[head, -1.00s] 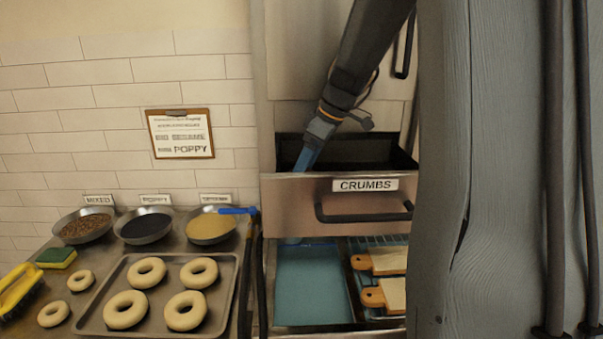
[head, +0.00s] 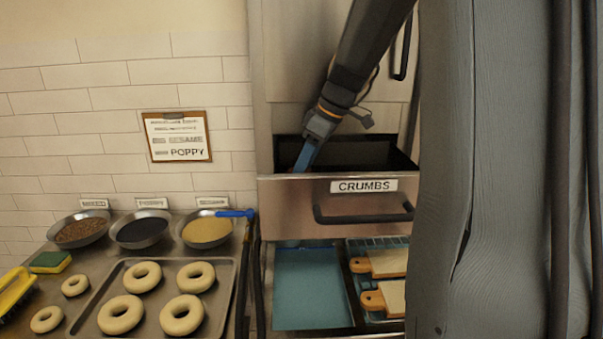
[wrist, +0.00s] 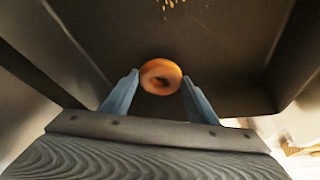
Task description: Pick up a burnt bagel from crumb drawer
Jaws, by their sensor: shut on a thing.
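The crumb drawer (head: 290,203), labelled CRUMBS, is pulled open in the head view. My gripper (head: 300,170) reaches down into it at the left end, and its fingertips are hidden behind the drawer front. In the wrist view my gripper (wrist: 160,84) is shut on a burnt bagel (wrist: 161,65), orange-brown with a dark centre. The bagel sits between the two blue fingertips. The dark drawer interior (wrist: 200,40) is around and beyond it. How far the bagel is from the drawer floor I cannot tell.
Below the drawer is an open bay with a blue tray (head: 308,290) and wooden-handled boards (head: 385,262). A baking tray (head: 236,290) with pale bagels stands on the counter at left. Seed bowls (head: 143,231) stand behind it. Some orange crumbs (wrist: 172,4) lie in the drawer.

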